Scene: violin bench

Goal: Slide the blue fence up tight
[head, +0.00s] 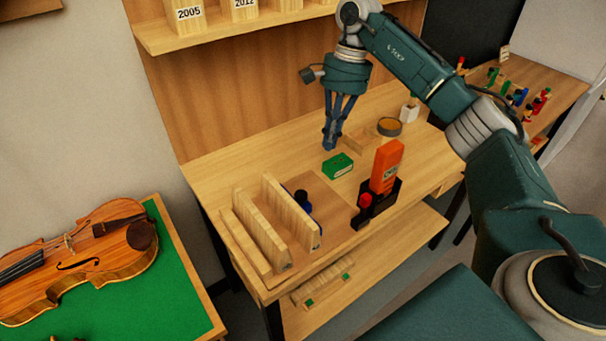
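A dark blue piece (303,200), which looks like the blue fence, stands on the bench just right of the upright wooden plates (286,216). Most of it is hidden behind the nearest plate, so I cannot tell whether it touches the plates. My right gripper (332,146) points down above the back of the bench, behind and to the right of the blue piece and apart from it. Its fingers come together at the tips with nothing visible between them. My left gripper is not in view.
A green box (338,166) lies below my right gripper. An orange block (386,166) stands in a black holder (378,205) with a red knob (365,201). A round tin (389,127) sits farther back. A violin (75,255) lies on a green-topped table at left.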

